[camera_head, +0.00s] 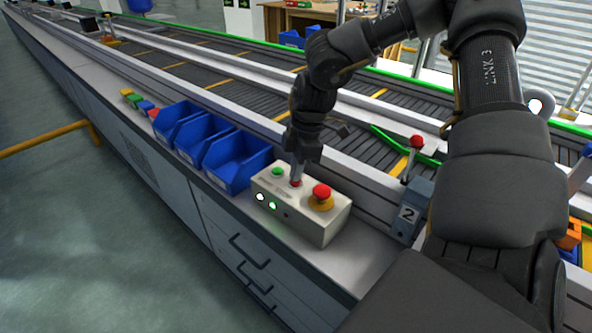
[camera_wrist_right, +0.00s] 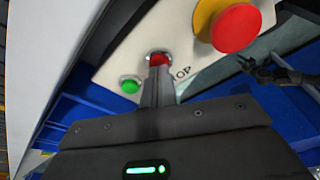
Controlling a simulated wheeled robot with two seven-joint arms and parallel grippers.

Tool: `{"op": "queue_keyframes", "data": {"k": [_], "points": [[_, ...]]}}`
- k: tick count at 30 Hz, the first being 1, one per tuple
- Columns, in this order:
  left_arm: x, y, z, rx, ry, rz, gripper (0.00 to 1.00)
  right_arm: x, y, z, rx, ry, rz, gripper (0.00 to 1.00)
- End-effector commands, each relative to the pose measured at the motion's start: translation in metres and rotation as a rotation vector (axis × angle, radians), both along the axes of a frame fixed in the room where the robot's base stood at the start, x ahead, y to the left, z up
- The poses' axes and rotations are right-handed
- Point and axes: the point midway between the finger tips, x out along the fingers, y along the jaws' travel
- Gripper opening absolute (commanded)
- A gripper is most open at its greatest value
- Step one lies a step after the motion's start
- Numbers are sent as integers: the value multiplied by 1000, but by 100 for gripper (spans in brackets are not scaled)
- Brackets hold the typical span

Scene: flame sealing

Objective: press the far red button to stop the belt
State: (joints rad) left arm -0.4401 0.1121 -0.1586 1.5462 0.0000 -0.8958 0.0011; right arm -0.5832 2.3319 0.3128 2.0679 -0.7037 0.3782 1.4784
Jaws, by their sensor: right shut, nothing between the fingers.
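A beige control box (camera_head: 318,233) stands on the bench beside the belt. It carries a green button (camera_head: 278,171), a small red button (camera_head: 296,184) and a large red mushroom button (camera_head: 321,191) on a yellow base. My right gripper (camera_head: 296,179) is shut and empty, pointing down with its fingertips at the small red button. In the right wrist view, the closed fingertips (camera_wrist_right: 158,74) overlap the lower edge of the small red button (camera_wrist_right: 158,58); I cannot tell whether it is pressed in. The green button (camera_wrist_right: 130,86) is beside them. My left gripper is not in view.
Blue bins (camera_head: 236,166) stand left of the box. A grey unit marked 2 (camera_head: 409,213) with a red-knobbed lever (camera_head: 416,142) stands to the right. The roller belt (camera_head: 235,92) runs behind, with a metal rail between. The bench front is clear.

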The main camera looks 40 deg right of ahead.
Motion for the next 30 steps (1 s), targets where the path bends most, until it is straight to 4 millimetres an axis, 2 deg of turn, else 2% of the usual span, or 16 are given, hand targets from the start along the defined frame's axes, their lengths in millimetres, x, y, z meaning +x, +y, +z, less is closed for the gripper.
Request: {"op": "queue_keyframes", "data": {"k": [8,14,30], "points": [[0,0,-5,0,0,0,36,0,0,-5,0,0,0,0],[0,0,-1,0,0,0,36,0,0,0,0,0,0,0],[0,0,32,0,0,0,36,0,0,56,-1,-2,0,0]]}}
